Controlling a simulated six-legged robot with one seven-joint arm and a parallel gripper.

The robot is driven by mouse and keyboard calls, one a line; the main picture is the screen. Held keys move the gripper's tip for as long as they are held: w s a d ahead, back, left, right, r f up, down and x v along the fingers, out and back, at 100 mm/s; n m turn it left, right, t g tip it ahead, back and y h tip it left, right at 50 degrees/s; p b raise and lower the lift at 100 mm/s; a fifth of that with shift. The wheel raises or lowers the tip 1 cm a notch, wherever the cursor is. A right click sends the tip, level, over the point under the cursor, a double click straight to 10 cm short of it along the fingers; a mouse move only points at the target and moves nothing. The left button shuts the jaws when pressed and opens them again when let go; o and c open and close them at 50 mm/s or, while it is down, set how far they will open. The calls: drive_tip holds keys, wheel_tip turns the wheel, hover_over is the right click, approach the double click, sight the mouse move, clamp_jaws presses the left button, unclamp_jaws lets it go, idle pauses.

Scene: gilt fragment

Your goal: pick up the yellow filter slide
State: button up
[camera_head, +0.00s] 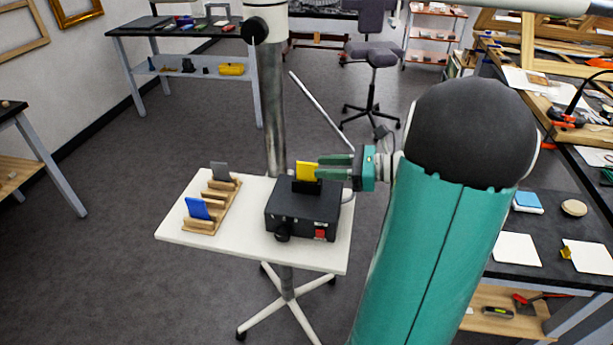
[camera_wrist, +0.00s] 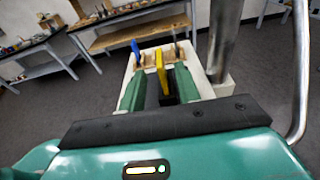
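The yellow filter slide (camera_head: 306,171) stands upright in the top of a black box (camera_head: 302,210) on a small white table. In the wrist view the slide (camera_wrist: 160,70) is seen nearly edge-on between my green fingers. My gripper (camera_head: 320,166) is open, its fingertips close to the right side of the slide. In the wrist view my gripper (camera_wrist: 160,86) has one finger left of the slide and one right, with gaps beside it. I cannot tell how far the fingers overlap the slide.
A wooden rack (camera_head: 213,206) left of the box holds a blue slide (camera_head: 197,209) and a grey slide (camera_head: 220,171). A metal post (camera_head: 272,110) rises behind the white table (camera_head: 172,230). A cluttered dark bench (camera_head: 545,235) stands at the right. Open floor lies to the left.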

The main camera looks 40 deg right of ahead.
sight(307, 163)
drive_tip(key=x, duration=0.5)
drive_tip(key=shift+w, duration=0.15)
clamp_jaws()
drive_tip(key=shift+r, duration=0.1)
